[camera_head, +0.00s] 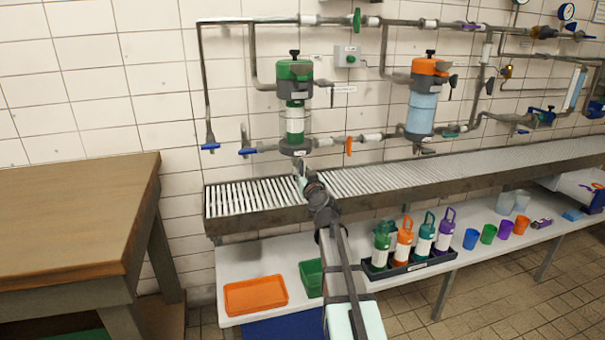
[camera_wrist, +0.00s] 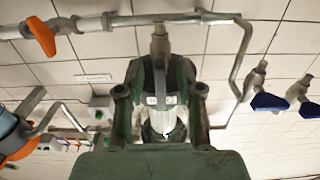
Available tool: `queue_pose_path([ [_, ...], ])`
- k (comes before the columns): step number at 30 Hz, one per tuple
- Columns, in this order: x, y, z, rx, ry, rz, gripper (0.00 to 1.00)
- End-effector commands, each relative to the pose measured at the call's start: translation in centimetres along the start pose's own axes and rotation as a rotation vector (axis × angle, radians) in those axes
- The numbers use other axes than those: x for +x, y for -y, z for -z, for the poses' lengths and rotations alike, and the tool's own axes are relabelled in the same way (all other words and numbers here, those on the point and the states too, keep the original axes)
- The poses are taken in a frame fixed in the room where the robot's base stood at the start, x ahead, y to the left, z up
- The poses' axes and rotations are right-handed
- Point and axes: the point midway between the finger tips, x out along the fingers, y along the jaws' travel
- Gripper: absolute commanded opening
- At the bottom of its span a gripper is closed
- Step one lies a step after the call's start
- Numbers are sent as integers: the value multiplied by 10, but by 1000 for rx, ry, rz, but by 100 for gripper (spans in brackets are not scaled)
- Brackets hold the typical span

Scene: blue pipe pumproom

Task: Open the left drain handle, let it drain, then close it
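The drain handle itself is not clear. My gripper (camera_head: 302,170) is just below the left filter's base, in front of the grate. In the wrist view, the green fingers of my gripper (camera_wrist: 160,78) stand on either side of the filter and reach toward the fitting. Whether they touch or grip anything cannot be told.
A slatted drain trough (camera_head: 250,200) runs below the filters. An orange-capped filter (camera_head: 424,112) hangs to the right. An orange valve handle (camera_head: 348,146) and blue handles (camera_head: 247,151) flank the left filter. A wooden table (camera_head: 75,215) stands left. Bottles (camera_head: 404,238) stand on the lower shelf.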

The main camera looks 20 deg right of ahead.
Motion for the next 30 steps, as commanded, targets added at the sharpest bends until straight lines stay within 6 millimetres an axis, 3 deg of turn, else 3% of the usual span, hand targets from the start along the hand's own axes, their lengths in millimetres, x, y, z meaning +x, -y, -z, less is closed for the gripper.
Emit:
queue_pose_path([
  [8,1,0,0,0,0,0,36],
  [11,1,0,0,0,0,0,1],
  [23,1,0,0,19,0,0,0],
  [30,1,2,0,116,-1,0,0],
])
